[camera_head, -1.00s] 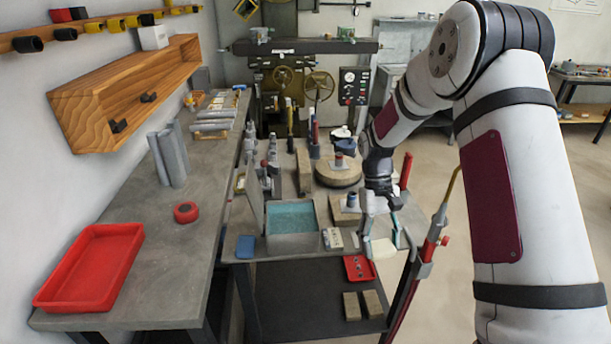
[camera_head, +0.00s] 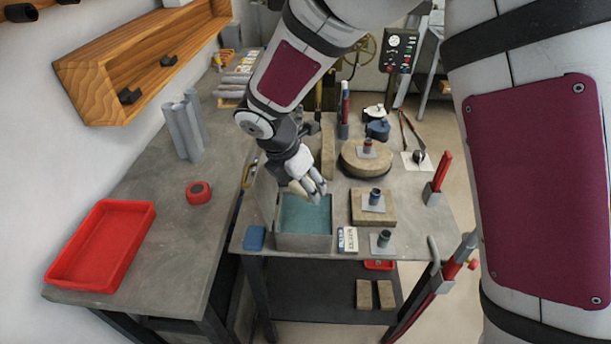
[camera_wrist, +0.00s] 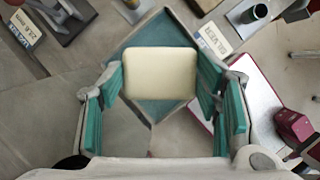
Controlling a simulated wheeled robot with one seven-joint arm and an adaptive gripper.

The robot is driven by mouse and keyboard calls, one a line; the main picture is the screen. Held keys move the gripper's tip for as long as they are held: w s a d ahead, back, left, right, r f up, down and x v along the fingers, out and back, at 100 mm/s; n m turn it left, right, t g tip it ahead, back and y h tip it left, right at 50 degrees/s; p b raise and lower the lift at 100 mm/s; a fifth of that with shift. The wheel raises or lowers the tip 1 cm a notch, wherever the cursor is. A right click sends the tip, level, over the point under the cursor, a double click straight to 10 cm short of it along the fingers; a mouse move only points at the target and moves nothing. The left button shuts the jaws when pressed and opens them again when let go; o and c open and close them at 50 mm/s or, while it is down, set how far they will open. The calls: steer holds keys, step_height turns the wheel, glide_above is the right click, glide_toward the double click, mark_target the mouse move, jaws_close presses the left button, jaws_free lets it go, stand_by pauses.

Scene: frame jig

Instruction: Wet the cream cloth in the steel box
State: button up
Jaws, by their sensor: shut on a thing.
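The cream cloth (camera_wrist: 158,73) shows in the wrist view as a pale rounded pad between the teal-lined fingers of my gripper (camera_wrist: 160,84). My gripper is shut on it. In the head view my gripper (camera_head: 313,190) points down over the open steel box (camera_head: 303,243), which holds teal liquid (camera_head: 306,214). The cloth is hard to make out there behind the fingers. In the wrist view the liquid (camera_wrist: 160,32) lies behind the cloth. I cannot tell whether the cloth touches it.
A blue block (camera_head: 255,238) stands left of the box, and a small labelled card (camera_head: 348,240) stands right. Pedestals with small cylinders, a round wooden disc (camera_head: 365,160) and a red upright tool (camera_head: 439,178) fill the right side. A red tray (camera_head: 101,247) sits on the left bench.

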steer(key=shift+f+b, duration=3.5)
steer(key=shift+f, duration=2)
steer(key=shift+r+p, duration=2.65)
steer(key=shift+r, duration=0.9)
steer(key=shift+r+p, duration=1.65)
steer(key=shift+r, duration=1.35)
steer(key=shift+d, duration=0.1)
